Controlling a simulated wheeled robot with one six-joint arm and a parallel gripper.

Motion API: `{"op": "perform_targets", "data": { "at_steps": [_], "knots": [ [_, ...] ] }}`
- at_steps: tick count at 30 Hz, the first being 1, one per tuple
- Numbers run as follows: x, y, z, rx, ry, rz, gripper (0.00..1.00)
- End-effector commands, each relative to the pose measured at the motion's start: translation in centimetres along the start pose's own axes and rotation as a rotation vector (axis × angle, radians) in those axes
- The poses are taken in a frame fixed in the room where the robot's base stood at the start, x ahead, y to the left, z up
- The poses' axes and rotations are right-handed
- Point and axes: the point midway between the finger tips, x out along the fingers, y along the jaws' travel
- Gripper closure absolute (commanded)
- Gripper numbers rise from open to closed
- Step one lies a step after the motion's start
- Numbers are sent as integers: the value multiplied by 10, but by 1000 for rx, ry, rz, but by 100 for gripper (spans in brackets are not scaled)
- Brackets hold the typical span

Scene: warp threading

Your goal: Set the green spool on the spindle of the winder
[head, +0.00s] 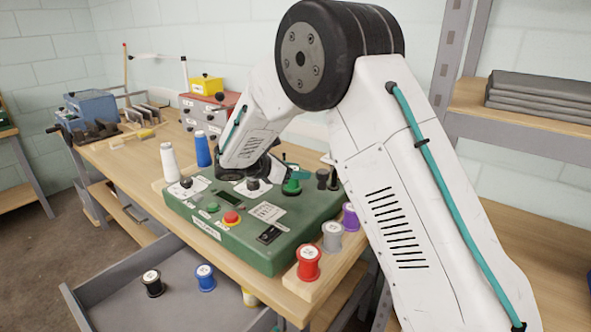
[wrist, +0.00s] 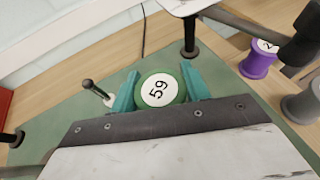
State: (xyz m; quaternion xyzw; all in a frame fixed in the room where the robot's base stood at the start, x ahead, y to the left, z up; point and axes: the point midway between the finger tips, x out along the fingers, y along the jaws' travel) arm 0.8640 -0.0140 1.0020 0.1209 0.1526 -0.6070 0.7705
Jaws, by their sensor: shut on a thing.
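The green spool (wrist: 158,90) has a white top label reading 59 and sits between the two teal fingers of my gripper (wrist: 158,92) in the wrist view. The fingers are shut on its sides. In the head view the spool (head: 292,187) shows low over the right back part of the green winder (head: 235,240), partly behind my arm. I cannot tell whether it touches the winder. The spindle is not clearly seen; the spool or my arm may hide it. A small dark-knobbed lever (wrist: 95,90) stands just left of the gripper in the wrist view.
Red (head: 308,263), grey (head: 332,236) and purple (head: 350,216) spools stand on a wooden strip right of the winder. White (head: 169,162) and blue (head: 202,149) cones stand at its back left. An open grey drawer (head: 130,300) holding spools juts out in front.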

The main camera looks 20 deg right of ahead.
Motion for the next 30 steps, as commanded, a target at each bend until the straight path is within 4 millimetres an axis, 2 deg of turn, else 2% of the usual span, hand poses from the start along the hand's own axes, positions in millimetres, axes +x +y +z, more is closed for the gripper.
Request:
{"op": "perform_targets", "data": {
  "at_steps": [6,7,9,20,30],
  "knots": [
    [2,-1,-1,-1,0,-3,76],
    [2,-1,-1,-1,0,-3,48],
    [2,-1,-1,-1,0,-3,29],
    [-5,0,-2,-1,1,1,28],
    [-59,0,-2,0,0,2,28]
  ]
}}
